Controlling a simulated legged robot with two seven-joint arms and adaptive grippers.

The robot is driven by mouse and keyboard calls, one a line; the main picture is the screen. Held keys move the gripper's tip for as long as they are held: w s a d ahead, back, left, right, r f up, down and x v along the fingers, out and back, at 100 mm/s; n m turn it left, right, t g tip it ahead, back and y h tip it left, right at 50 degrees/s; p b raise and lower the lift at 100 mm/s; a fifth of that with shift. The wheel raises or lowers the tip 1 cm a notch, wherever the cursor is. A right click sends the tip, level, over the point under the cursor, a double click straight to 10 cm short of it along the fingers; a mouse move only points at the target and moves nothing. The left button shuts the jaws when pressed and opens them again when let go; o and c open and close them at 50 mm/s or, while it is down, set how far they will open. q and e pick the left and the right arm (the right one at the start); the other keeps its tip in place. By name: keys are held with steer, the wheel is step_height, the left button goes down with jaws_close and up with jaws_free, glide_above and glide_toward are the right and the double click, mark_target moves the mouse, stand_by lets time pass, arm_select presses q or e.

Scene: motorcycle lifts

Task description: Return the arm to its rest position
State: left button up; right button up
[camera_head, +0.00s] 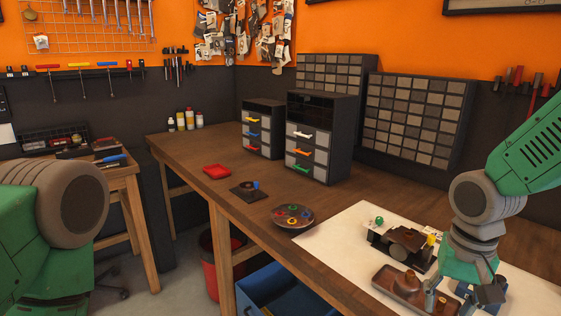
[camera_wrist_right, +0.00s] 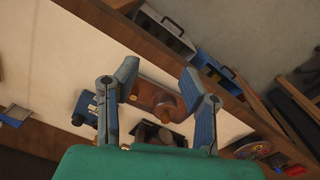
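My right arm comes in from the right in the head view, and its gripper (camera_head: 460,298) hangs low over the front right of the workbench (camera_head: 385,192). In the right wrist view the same gripper (camera_wrist_right: 158,78) has its two fingers spread wide. A brown tray (camera_wrist_right: 150,80) with a rounded brown object (camera_wrist_right: 171,108) on it shows between and beyond the fingers. Nothing is gripped. The tray (camera_head: 385,279) is partly covered by the gripper in the head view. My left arm shows only a green link and grey joint at the left edge; its gripper is out of view.
On a pale mat (camera_head: 333,240) stands a dark mechanical part (camera_head: 403,244), close to my right gripper. A round dish (camera_head: 293,217), a red tray (camera_head: 217,171) and drawer cabinets (camera_head: 318,137) stand farther left and back. A blue bin (camera_head: 275,291) is below the bench.

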steer(key=s+a+f+n+y+b, duration=0.1)
steer(key=s+f+b, duration=0.3)
steer(key=f, duration=0.8)
steer(key=s+a+f+n+b, duration=0.1)
steer(key=s+f+n+b, duration=0.1)
steer(key=s+f, duration=0.75)
arm_select(q)
step_height(320, 180, down, 11)
steer(key=b, duration=0.5)
steer(key=shift+s+d, duration=0.2)
steer(key=shift+s, duration=0.25)
arm_select(e)
steer(key=s+d+f+n, duration=0.1)
steer(key=s+f, duration=0.4)
steer(key=f, duration=0.3)
steer(key=s+d+f+n+h, duration=0.1)
steer(key=s+f, duration=0.4)
steer(key=f, duration=0.3)
steer(key=shift+d+f+n+t, duration=0.2)
steer(key=shift+d+n+t, duration=0.1)
steer(key=shift+n, duration=0.1)
arm_select(q)
steer(key=shift+d+r, duration=0.1)
arm_select(e)
steer(key=shift+d, duration=0.1)
